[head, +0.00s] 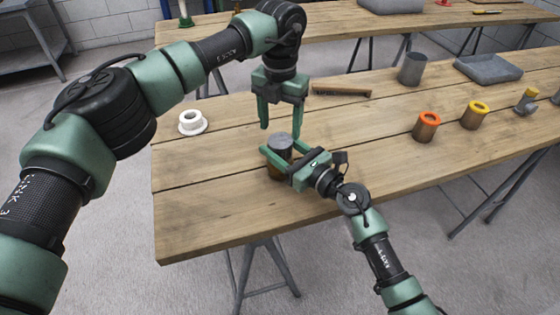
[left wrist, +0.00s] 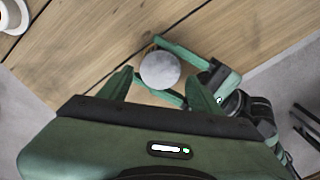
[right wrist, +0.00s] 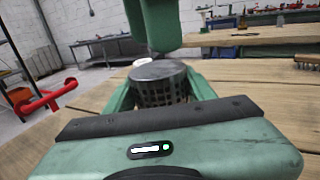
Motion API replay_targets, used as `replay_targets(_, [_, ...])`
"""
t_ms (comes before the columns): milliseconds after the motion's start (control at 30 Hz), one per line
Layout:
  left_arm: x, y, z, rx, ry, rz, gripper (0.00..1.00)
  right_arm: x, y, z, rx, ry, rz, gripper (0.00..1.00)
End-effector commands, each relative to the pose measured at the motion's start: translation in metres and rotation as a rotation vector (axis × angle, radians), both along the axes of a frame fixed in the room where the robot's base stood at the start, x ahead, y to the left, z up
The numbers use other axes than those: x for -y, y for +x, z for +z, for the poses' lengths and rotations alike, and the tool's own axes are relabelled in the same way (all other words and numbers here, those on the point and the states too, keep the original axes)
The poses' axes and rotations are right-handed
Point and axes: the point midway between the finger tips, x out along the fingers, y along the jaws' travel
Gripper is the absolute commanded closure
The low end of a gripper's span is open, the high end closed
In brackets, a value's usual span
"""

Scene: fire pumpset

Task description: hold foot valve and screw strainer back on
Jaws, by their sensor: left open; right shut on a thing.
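The strainer (right wrist: 163,86), a dark perforated basket with a grey end cap, sits upright on top of the brownish foot valve (head: 276,172) near the table's left front. How far it is threaded on is hidden. My left gripper (head: 281,122) points straight down above the strainer, open and empty. In the left wrist view the strainer's round grey end (left wrist: 160,70) lies between and beyond the left fingertips.

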Motion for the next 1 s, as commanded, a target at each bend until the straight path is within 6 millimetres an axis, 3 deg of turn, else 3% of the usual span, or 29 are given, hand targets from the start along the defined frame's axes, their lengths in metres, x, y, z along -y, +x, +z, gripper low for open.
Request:
replay_targets(167, [0.000,0.000,-0.006,-0.001,0.000,0.000,0.36,0.000,0.000,0.000,-0.001,-0.001,0.000,1.00])
replay_targets(700, [0.000,0.000,-0.076,-0.001,0.000,0.000,0.36,0.000,0.000,0.000,-0.001,-0.001,-0.001,1.00])
replay_targets(1000, [0.000,0.000,-0.080,0.000,0.000,-0.001,0.36,0.000,0.000,0.000,-0.001,-0.001,-0.001,1.00])
